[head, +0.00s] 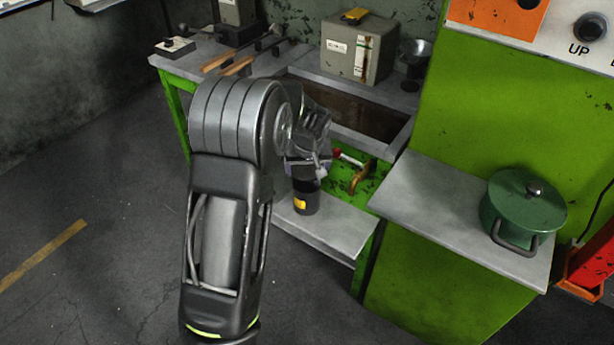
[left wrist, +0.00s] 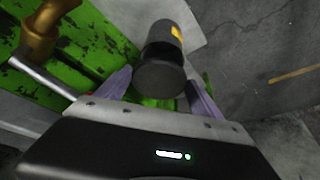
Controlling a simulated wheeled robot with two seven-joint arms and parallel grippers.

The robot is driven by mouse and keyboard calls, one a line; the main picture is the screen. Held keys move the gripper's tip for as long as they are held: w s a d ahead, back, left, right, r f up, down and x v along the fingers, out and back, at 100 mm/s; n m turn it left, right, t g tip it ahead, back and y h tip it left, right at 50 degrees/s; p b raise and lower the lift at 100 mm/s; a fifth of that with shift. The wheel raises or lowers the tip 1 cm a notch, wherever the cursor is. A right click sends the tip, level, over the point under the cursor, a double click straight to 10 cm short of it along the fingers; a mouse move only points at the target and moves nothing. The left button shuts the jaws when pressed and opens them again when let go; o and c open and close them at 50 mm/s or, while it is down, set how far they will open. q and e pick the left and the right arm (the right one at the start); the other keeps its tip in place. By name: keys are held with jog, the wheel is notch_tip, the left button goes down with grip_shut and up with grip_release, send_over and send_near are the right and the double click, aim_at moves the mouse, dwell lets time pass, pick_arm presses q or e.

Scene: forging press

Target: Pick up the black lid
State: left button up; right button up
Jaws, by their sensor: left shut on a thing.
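The black lid (left wrist: 160,80) is a dark round disc between the two purple-grey fingers of my left gripper in the left wrist view. My left gripper (head: 307,165) is shut on it, directly above the black canister. The black canister (head: 306,203) has a yellow label and stands upright on the low grey shelf. It also shows just beyond the lid in the left wrist view (left wrist: 168,37). I cannot tell whether the lid still touches the canister. In the head view my gripper mostly hides the lid. My right gripper is not in view.
A brass tap (head: 360,178) with a red-ended lever is close to the right of my gripper. The grey shelf (head: 335,228) runs below the green workbench. A green pot (head: 522,208) stands on a ledge at right. The floor at left is clear.

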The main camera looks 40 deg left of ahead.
aim_at(307, 173)
pick_arm(q)
notch_tip(307, 173, up, 14)
jog(key=shift+f, duration=0.25)
